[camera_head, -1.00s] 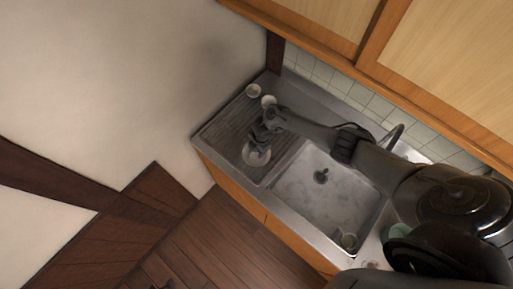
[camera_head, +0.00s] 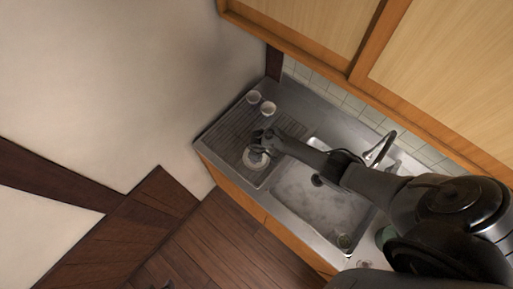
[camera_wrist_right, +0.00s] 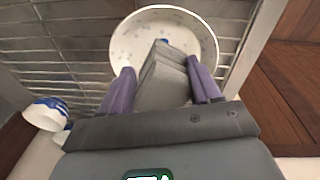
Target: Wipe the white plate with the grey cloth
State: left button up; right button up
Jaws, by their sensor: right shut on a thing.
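The white plate (camera_head: 249,163) lies on the ribbed drainboard left of the sink. In the right wrist view the plate (camera_wrist_right: 118,48) is round with a raised rim and small dark specks inside. My right gripper (camera_head: 260,148) is over the plate's edge in the head view. Its purple fingers (camera_wrist_right: 160,88) are shut on the folded grey cloth (camera_wrist_right: 163,82), which reaches over the plate's inside. I cannot tell whether the cloth touches the plate. In the head view the cloth is hard to tell from the dark gripper. My left gripper is not in view.
Two white cups (camera_head: 253,97) (camera_head: 268,108) stand at the back of the drainboard. A blue-patterned white cup (camera_wrist_right: 45,114) shows at the wrist view's left.

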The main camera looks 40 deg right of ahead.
jog(key=n, duration=0.3)
jog(key=shift+d+f+b, duration=0.1)
jog(key=shift+d+b, duration=0.05)
jog(key=shift+b, duration=0.25)
jog(key=n+b, duration=0.1)
jog(key=n, duration=0.2)
jog(key=n+y+b, duration=0.1)
jog(key=n, duration=0.2)
jog(key=n+b, duration=0.1)
jog(key=n, duration=0.2)
jog(key=shift+d+f+b, duration=0.15)
jog(key=shift+d+b, duration=0.1)
jog(key=shift+b, duration=0.1)
jog(key=shift+s+n+y, duration=0.1)
jog(key=shift+n+y, duration=0.2)
jog(key=shift+n, duration=0.6)
jog(key=shift+a+r, duration=0.1)
jog(key=shift+r, duration=0.1)
